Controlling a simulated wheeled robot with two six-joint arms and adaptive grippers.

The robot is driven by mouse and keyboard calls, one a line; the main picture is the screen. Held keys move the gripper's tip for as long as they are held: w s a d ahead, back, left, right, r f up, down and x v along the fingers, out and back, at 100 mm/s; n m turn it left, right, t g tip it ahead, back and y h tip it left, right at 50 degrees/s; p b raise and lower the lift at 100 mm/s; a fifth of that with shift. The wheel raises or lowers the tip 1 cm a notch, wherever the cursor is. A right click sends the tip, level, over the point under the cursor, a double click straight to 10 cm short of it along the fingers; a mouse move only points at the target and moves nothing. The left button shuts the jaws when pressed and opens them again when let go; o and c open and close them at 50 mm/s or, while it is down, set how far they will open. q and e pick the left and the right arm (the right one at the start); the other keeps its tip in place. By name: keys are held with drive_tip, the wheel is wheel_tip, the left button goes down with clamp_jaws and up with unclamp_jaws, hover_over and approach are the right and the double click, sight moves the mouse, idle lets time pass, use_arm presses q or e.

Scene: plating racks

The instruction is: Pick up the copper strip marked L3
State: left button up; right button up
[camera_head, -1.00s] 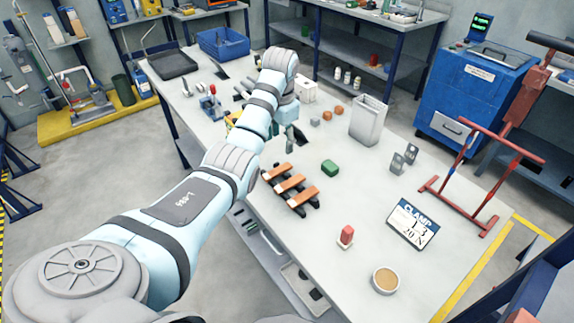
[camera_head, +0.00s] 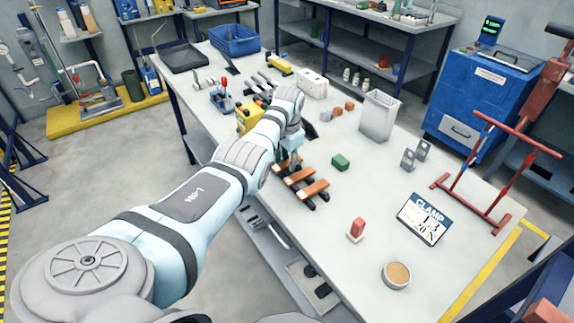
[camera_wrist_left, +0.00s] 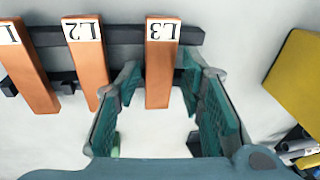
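The copper strip marked L3 (camera_wrist_left: 162,65) is the rightmost of three labelled strips in the left wrist view. It lies across two dark bars (camera_wrist_left: 125,35), beside the strips L2 (camera_wrist_left: 86,60) and L1 (camera_wrist_left: 28,65). My left gripper (camera_wrist_left: 163,80) is open, its teal fingers on either side of L3's near end; contact is not clear. In the head view the left gripper (camera_head: 289,155) is over the far end of the row of copper strips (camera_head: 301,178), partly hiding the farthest one. My right gripper is not in view.
A card (camera_head: 424,218) reads "CLAMP L3 20 N". A yellow object (camera_wrist_left: 298,75) is right of the fingers in the wrist view.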

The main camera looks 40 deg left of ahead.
use_arm(q)
clamp_jaws()
drive_tip(key=shift+r, duration=0.1)
